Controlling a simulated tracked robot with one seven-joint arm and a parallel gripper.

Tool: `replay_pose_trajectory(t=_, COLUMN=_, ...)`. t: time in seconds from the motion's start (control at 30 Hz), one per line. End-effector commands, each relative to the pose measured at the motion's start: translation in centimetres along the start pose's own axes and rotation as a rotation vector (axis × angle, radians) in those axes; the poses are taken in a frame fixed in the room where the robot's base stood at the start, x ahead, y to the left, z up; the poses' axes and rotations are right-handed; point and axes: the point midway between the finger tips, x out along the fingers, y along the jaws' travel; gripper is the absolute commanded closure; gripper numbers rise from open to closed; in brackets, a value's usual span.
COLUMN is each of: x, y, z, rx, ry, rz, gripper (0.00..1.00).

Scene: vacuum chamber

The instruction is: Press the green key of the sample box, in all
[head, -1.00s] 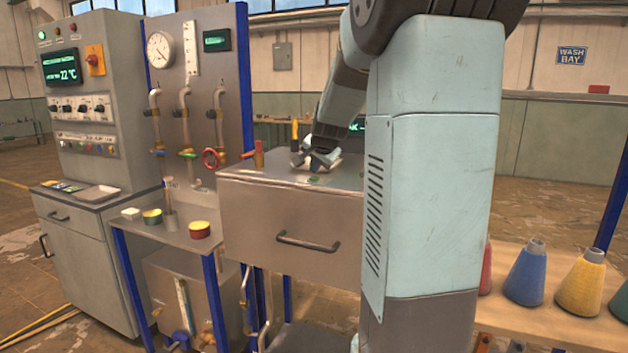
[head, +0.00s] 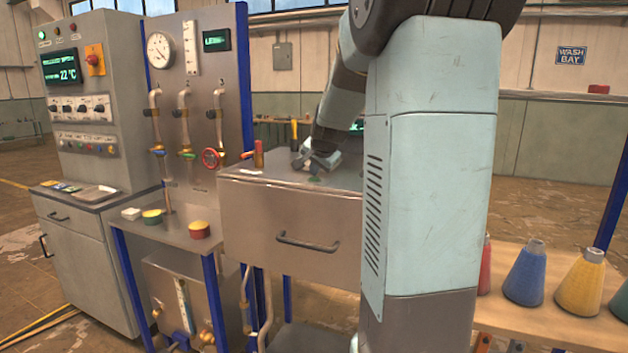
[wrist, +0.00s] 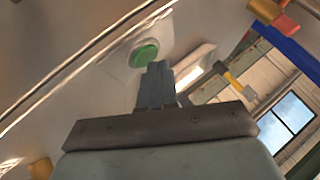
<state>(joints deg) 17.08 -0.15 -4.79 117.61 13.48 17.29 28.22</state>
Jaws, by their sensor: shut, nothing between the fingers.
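The green key (wrist: 145,53) is a round green button on a pale metal surface in the wrist view. My gripper (wrist: 157,68) is shut and empty. Its fingertips appear just below and right of the key in the wrist view, very close to it; I cannot tell whether they touch it. In the head view my gripper (head: 307,163) is low over the box top, beside the key. My arm hides the right part of the box.
A red handwheel (head: 210,158) and pipes stand on the panel left of the box. A yellow-handled tool (head: 294,131) and an orange-brown cylinder (head: 259,154) are near the box's back edge. Coloured cones, including a blue one (head: 526,277), stand on a bench at right.

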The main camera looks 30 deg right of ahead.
Motion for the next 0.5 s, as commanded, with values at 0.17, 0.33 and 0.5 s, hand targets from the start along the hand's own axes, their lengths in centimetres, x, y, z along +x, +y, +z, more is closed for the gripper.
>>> replay_pose_trajectory(t=0.17, x=0.14, y=0.11, z=0.11, rx=0.0, ry=-0.001, rz=0.0, gripper=1.0)
replay_pose_trajectory(t=0.33, x=0.26, y=0.19, z=0.2, rx=0.0, ry=-0.001, rz=0.0, gripper=1.0)
replay_pose_trajectory(t=0.5, x=0.37, y=0.28, z=0.28, rx=0.0, ry=-0.001, rz=0.001, gripper=1.0)
